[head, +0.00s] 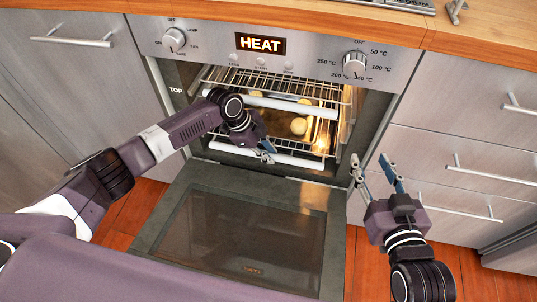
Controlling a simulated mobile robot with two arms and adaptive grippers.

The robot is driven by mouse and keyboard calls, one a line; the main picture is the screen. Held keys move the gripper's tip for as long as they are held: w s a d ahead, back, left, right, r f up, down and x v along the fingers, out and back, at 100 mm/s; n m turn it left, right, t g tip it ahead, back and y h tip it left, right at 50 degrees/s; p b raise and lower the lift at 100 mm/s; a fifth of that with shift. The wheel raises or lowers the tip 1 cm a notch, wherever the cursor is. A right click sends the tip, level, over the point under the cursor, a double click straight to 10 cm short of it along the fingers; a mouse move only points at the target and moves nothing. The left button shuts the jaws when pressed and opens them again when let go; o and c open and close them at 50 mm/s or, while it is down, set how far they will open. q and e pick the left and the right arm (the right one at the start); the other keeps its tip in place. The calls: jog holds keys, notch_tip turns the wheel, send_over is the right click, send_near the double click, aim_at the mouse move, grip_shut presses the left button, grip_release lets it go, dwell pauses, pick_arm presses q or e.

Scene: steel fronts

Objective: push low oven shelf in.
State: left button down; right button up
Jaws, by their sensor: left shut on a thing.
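The oven is open, with its door (245,225) folded down in front. The low oven shelf shows its pale front bar (300,161) at the bottom of the opening, near the door hinge. My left gripper (267,153) is at this bar and shut on it; the wrist hides part of the shelf behind. How far the low shelf sticks out is hard to tell. An upper wire shelf (275,83) with a white front bar sits above it. My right gripper (374,170) is open and empty, right of the opening.
Several round pale items (299,126) are inside the oven, behind the upper bar. The control panel (310,62) with knobs and a HEAT display is above. Drawers (465,150) with bar handles stand at right, a cupboard (75,80) at left.

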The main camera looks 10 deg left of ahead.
pick_arm(q)
jog(key=c, duration=1.8)
grip_release()
jog(key=shift+o, duration=0.2)
jog(key=v, duration=1.2)
